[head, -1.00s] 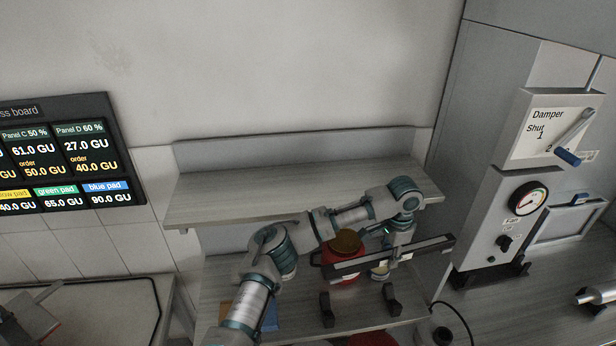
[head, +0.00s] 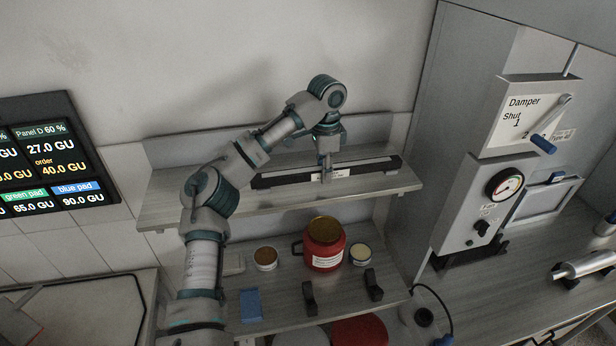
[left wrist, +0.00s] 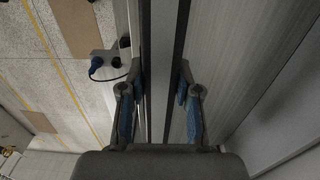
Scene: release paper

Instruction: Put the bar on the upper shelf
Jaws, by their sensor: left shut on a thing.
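The bar (head: 275,180) is long and dark with a pale label near its middle. It lies lengthwise along the upper shelf (head: 195,203), over the shelf's surface. I cannot tell whether it touches the board or hangs just above it. My left gripper (head: 326,174) points down from above and is shut on the bar near its middle. In the left wrist view the bar (left wrist: 160,60) runs up the picture between the two blue-padded fingers (left wrist: 158,105). My right gripper is not in view.
The lower shelf holds a red jar (head: 324,246), small tubs (head: 265,258), a blue pad (head: 251,305) and two dark, empty brackets (head: 309,297). A damper and fan panel (head: 489,205) stands close to the right. A back wall rises behind the upper shelf.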

